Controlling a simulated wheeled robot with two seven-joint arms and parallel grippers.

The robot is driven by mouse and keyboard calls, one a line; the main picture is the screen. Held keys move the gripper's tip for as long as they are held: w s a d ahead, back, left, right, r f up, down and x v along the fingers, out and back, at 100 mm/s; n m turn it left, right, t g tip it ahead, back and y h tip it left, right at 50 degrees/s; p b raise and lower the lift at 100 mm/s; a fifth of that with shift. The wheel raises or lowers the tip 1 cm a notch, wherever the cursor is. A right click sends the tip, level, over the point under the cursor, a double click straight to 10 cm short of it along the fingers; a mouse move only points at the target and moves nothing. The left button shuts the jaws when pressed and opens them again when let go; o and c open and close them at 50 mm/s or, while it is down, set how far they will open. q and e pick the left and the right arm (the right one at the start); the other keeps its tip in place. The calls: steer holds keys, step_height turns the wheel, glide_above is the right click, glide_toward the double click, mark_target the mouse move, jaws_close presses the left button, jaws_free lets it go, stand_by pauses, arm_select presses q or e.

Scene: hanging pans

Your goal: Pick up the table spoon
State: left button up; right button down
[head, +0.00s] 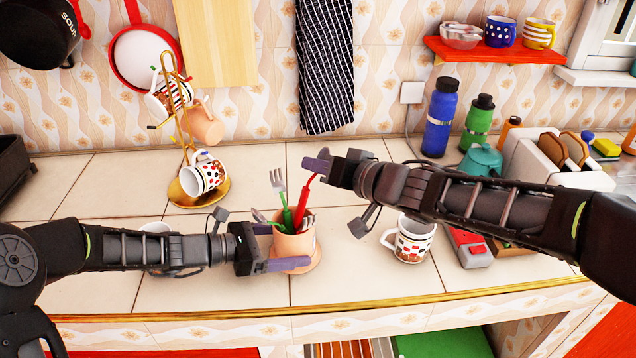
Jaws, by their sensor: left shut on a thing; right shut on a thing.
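A terracotta pot (305,244) stands on the tiled counter and holds several utensils. A green-handled fork (279,186) points tines up from it. A red-handled utensil (300,208), likely the table spoon, leans to the right in the pot. My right gripper (318,166) is shut on the upper end of this utensil, and its fingers hide that end. The lower end is hidden in the pot. My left gripper (272,247) is shut on the pot from the left, with one purple finger across its front.
A white patterned mug (411,240) stands right of the pot, under my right arm. A gold mug tree (183,140) with mugs stands behind on the left. Bottles (440,115) and a toaster (535,158) are at the right. The counter's front edge is close to the pot.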

steer(key=shift+r, duration=1.2)
arm_select(q)
steer(key=shift+r, duration=0.15)
arm_select(e)
steer(key=shift+r, duration=0.1)
